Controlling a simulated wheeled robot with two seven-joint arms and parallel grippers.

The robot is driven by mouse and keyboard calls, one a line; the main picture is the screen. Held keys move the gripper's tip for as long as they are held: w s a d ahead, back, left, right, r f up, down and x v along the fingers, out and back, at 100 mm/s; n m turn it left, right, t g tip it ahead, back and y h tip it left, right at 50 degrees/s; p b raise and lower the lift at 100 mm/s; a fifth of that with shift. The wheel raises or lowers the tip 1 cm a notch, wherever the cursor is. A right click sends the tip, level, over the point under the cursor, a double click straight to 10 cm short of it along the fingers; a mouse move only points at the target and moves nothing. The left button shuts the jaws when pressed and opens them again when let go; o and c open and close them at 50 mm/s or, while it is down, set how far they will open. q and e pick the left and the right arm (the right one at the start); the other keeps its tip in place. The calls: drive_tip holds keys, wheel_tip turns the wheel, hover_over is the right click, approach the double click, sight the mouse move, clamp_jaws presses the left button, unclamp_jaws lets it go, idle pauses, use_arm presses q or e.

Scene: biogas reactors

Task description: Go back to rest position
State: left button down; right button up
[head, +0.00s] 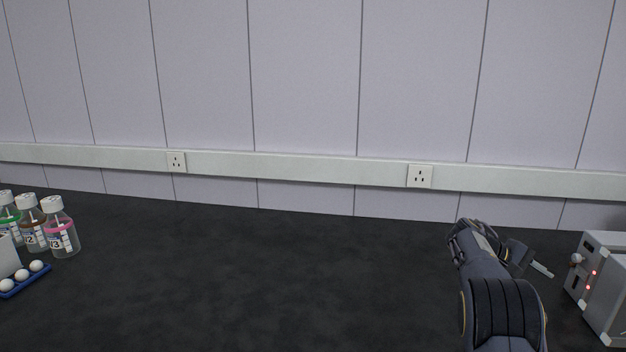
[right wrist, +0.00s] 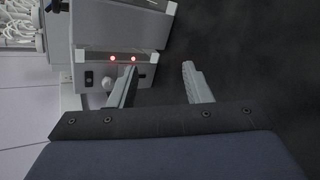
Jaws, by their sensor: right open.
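My right gripper (head: 541,269) reaches over the dark bench at the right of the head view, pointing toward a grey box. In the right wrist view my right gripper (right wrist: 160,88) has its two fingers apart, with nothing between them. One finger overlaps the front of the box in that view; I cannot tell whether it touches. My left gripper is in neither view.
The grey box (head: 606,290) with red lights stands at the right edge; it also shows in the right wrist view (right wrist: 112,72). Several capped bottles (head: 60,232) and a blue tray (head: 35,281) with white balls are at far left. The bench's middle (head: 260,275) is clear.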

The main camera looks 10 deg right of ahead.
drive_tip(key=s+a+t+y+p, duration=0.2)
drive_tip(key=s+a+y, duration=0.3)
drive_tip(key=s+a, duration=0.4)
drive_tip(key=s+a+r+m+t+y+p, duration=0.1)
drive_tip(key=s+a+t+y, duration=0.3)
drive_tip(key=s+a, duration=0.6)
drive_tip(key=s+a+r+t+y+p, duration=0.1)
drive_tip(key=s+a+t+y, duration=0.3)
drive_tip(key=s+a, duration=0.5)
drive_tip(key=a+y+p, duration=0.1)
drive_tip(key=a+y, duration=0.1)
drive_tip(key=a, duration=0.9)
drive_tip(key=shift+s+m+p, duration=0.15)
drive_tip(key=shift+m+p, duration=0.15)
drive_tip(key=shift+p, duration=0.05)
drive_tip(key=shift+a+r, duration=0.1)
